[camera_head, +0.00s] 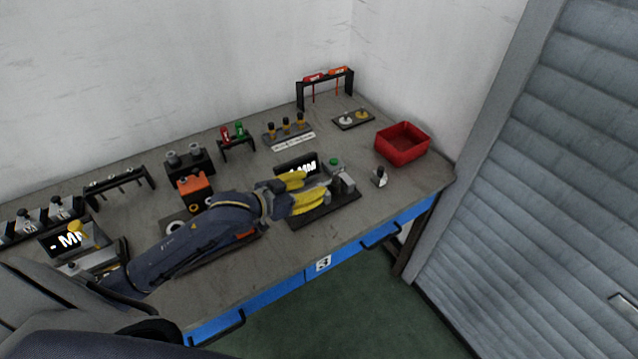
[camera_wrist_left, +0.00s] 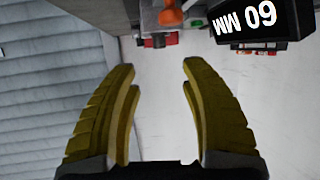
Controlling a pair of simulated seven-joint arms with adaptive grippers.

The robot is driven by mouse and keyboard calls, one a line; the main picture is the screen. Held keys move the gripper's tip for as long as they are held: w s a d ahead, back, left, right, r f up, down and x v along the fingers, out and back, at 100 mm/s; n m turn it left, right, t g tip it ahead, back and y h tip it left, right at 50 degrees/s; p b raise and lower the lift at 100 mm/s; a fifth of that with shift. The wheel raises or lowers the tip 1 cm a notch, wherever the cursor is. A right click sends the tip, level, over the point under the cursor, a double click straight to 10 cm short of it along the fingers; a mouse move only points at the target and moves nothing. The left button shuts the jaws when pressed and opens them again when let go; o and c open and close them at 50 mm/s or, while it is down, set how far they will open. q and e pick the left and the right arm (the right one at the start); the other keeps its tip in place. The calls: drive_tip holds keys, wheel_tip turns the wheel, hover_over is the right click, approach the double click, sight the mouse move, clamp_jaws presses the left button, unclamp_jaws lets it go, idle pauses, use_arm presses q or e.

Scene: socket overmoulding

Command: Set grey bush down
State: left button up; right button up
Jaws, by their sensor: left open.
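My left gripper (camera_head: 316,186) is open, its yellow fingers spread over the dark fixture base (camera_head: 345,209). It also shows in the left wrist view (camera_wrist_left: 158,70), with nothing between the fingertips. The fixture has a grey block (camera_head: 346,184), a green button (camera_head: 334,162) and a black "MM" display (camera_head: 297,164), which reads 60 MM in the wrist view (camera_wrist_left: 262,22). Two grey cylindrical parts (camera_head: 196,150) stand on a black rack at the back left. I cannot tell which part is the grey bush; the fingers hide some of the fixture. My right gripper is not in view.
A red bin (camera_head: 402,143) stands at the right, with a small black-topped part (camera_head: 380,177) in front. A tray with two small parts (camera_head: 354,119) and a rack with yellow parts (camera_head: 287,128) are behind. An orange block (camera_head: 194,191) stands beside my forearm. The right front corner has free room.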

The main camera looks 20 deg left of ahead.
use_arm(q)
drive_tip(key=shift+s+a+r, duration=0.2)
drive_tip(key=shift+s, duration=0.3)
